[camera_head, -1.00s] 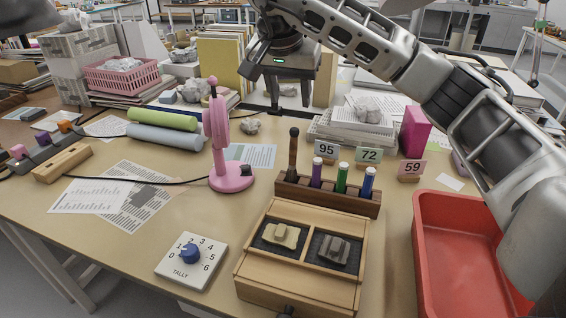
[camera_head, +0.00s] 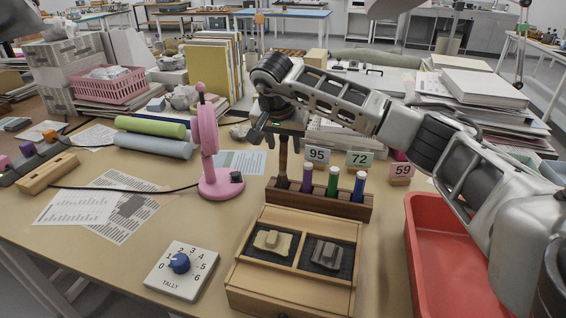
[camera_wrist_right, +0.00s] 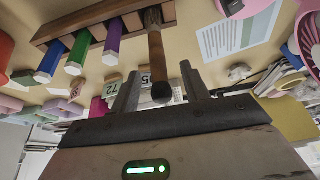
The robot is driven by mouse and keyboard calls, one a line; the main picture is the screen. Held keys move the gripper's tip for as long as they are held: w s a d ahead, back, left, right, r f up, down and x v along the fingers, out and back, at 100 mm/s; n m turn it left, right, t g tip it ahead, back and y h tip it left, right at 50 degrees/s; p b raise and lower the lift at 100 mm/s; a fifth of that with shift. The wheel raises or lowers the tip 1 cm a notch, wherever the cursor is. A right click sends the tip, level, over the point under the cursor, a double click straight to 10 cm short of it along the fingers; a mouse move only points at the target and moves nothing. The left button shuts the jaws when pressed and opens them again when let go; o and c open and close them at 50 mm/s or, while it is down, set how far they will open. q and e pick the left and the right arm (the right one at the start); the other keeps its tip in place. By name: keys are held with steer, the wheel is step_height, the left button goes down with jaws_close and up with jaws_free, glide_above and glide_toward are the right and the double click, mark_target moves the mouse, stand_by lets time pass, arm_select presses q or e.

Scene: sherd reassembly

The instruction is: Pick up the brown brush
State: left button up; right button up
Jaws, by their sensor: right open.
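The brown brush (camera_head: 282,162) stands upright in the left end of a dark wooden rack (camera_head: 322,203), left of the purple, green and blue-capped markers. In the right wrist view the brush handle (camera_wrist_right: 157,62) reaches from the rack (camera_wrist_right: 88,22) toward the gripper, its dark rounded end lying between the two fingers. My right gripper (camera_head: 278,138) is at the top of the brush. The fingers (camera_wrist_right: 158,92) stand apart on both sides of the handle, with visible gaps and no grip. My left gripper is out of view.
Number cards 95 (camera_head: 317,155), 72 (camera_head: 359,159) and 59 (camera_head: 401,171) stand behind the rack. A wooden sherd box (camera_head: 290,298) lies in front; a red tray (camera_head: 427,245) is at right.

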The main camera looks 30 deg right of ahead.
steer(key=shift+x, duration=1.05)
jaws_close()
steer(key=shift+r, duration=0.1)
